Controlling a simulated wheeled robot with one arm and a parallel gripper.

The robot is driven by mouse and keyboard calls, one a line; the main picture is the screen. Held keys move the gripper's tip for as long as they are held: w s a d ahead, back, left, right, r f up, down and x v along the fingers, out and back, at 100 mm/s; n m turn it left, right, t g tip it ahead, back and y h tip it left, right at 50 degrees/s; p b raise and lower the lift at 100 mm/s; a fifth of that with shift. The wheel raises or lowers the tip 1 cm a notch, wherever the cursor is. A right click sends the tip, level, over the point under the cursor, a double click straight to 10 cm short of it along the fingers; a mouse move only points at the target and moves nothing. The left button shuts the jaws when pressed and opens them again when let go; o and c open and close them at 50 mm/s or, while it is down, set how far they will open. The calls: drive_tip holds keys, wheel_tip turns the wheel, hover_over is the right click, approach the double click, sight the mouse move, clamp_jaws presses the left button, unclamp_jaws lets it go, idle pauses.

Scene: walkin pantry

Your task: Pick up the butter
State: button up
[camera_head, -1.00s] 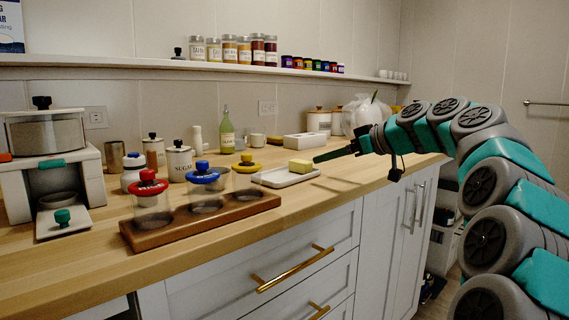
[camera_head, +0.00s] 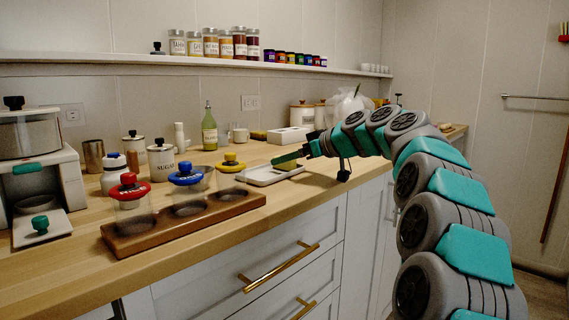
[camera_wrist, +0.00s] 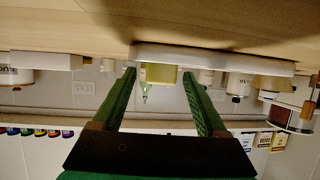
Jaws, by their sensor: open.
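The butter (camera_wrist: 161,73) is a pale yellow block on a white dish (camera_wrist: 215,59), seen between my fingertips in the upside-down wrist view. One finger is on each side of the butter in the wrist view, with gaps visible. I cannot tell how far the fingertips reach along the block.
A wooden holder (camera_head: 128,239) with lidded glass jars stands left of the dish. Behind are a green bottle (camera_head: 209,132), a white box (camera_head: 287,136) and canisters. Drawers with a brass handle (camera_head: 278,268) lie below the counter edge.

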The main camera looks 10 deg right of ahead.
clamp_jaws()
idle(0.4)
drive_tip(key=shift+r, duration=0.1)
drive_tip(key=shift+r, duration=1.6)
drive_tip(key=s+a+b, duration=0.1)
drive_tip(key=s, duration=0.4)
drive_tip(key=s+a+r, duration=0.1)
drive_tip(key=s, duration=0.4)
drive_tip(key=s+a+b, duration=0.1)
drive_tip(key=s, duration=0.4)
drive_tip(key=shift+s+a+r+b, duration=0.1)
drive_tip(key=shift+s+r+b, duration=0.2)
drive_tip(key=shift+s+b, duration=0.1)
